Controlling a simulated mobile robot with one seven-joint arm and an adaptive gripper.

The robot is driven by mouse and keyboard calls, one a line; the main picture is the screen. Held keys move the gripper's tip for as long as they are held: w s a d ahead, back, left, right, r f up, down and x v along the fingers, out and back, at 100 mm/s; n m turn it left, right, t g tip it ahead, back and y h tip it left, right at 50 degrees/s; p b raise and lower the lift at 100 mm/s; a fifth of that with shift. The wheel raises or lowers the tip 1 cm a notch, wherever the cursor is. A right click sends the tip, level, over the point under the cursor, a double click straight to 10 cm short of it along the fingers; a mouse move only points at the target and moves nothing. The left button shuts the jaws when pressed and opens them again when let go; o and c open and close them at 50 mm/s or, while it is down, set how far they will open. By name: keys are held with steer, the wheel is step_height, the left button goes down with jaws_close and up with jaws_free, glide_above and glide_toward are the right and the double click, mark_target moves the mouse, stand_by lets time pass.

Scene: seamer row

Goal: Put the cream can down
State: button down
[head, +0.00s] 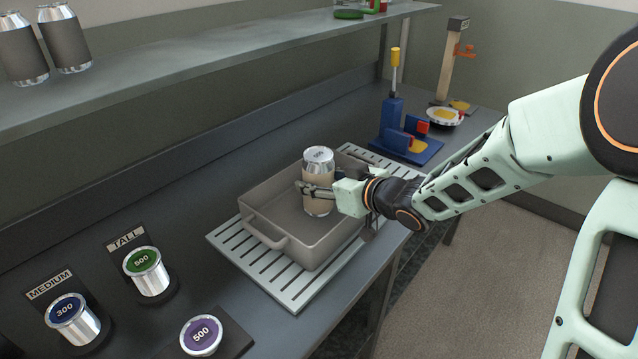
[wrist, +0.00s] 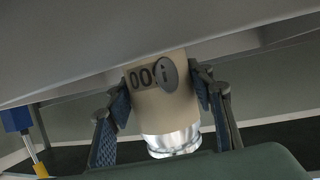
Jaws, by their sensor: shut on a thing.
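The cream can (head: 318,178) has silver ends and a cream band. My gripper (head: 318,190) is shut on its side and holds it upright over the grey tray (head: 262,228). The tray's near wall does not hide the can in the head view; I cannot tell whether its base touches the tray floor. In the wrist view the cream can (wrist: 158,100) sits between the two fingers of my gripper (wrist: 165,100), with dark digits and a round grey mark on its band.
The tray stands on a slatted rack (head: 265,270). Silver cans (head: 147,271) stand by MEDIUM and TALL signs at front left. A blue press (head: 405,130) is behind the tray. A shelf (head: 200,62) with dark-banded cans (head: 65,38) runs above.

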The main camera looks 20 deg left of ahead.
steer(key=shift+r, duration=0.15)
steer(key=c, duration=0.9)
jaws_free()
steer(key=shift+f, duration=0.25)
steer(key=shift+c, duration=0.2)
steer(key=shift+r, duration=0.3)
steer(key=p+v, duration=0.3)
steer(key=v, duration=0.9)
steer(key=shift+f, duration=0.15)
